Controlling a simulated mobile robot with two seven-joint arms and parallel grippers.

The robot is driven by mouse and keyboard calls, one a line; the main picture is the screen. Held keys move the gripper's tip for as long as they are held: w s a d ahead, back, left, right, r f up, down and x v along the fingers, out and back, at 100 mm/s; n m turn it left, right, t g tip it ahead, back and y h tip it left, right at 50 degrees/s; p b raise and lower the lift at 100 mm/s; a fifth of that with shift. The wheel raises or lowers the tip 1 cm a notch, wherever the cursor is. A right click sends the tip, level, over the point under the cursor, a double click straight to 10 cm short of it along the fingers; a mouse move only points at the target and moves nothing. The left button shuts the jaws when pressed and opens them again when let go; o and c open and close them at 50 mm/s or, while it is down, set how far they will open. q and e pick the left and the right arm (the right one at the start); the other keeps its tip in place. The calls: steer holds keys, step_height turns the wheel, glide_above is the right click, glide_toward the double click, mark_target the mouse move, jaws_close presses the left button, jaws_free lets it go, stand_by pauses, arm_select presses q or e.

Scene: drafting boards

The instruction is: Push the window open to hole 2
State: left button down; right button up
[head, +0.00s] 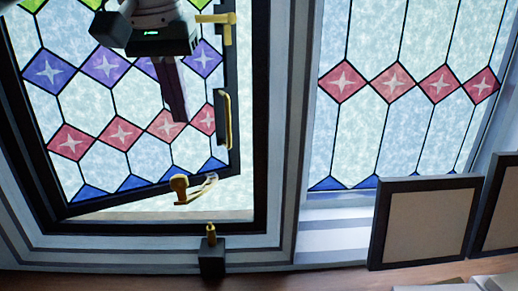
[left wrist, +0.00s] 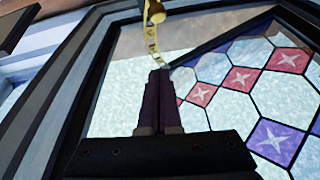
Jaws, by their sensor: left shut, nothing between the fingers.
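The window (head: 134,197) is a dark-framed stained-glass sash. It stands ajar, with a pale gap below its lower edge that widens to the right. A brass stay bar (head: 197,191) with a knob at its left end lies across this gap; it also shows, with holes, in the left wrist view (left wrist: 152,40). A brass pin on a black block (head: 212,255) stands on the sill below. The hole numbers cannot be read. My left gripper (head: 181,119) is shut and empty in front of the glass. In the left wrist view its fingertips (left wrist: 160,74) overlap the stay's end; contact cannot be told.
A brass handle (head: 226,120) is on the sash's right edge, with another brass fitting (head: 215,19) above. A fixed stained-glass pane (head: 400,120) is at the right. Dark-framed panels (head: 425,222) lean below it on the wooden surface (head: 300,282).

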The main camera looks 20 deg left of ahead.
arm_select(q)
steer(key=s+p+x, duration=0.1)
steer(key=p+x, duration=0.3)
steer(key=x, duration=0.6)
steer(key=s+p, duration=0.1)
steer(key=s+d+p, duration=0.1)
steer(key=p, duration=0.1)
steer(key=s+p, duration=0.1)
steer(key=p, duration=0.1)
steer(key=shift+s+d+r+n, duration=0.15)
steer(key=shift+s+r+n, duration=0.15)
steer(key=shift+s+r, duration=0.1)
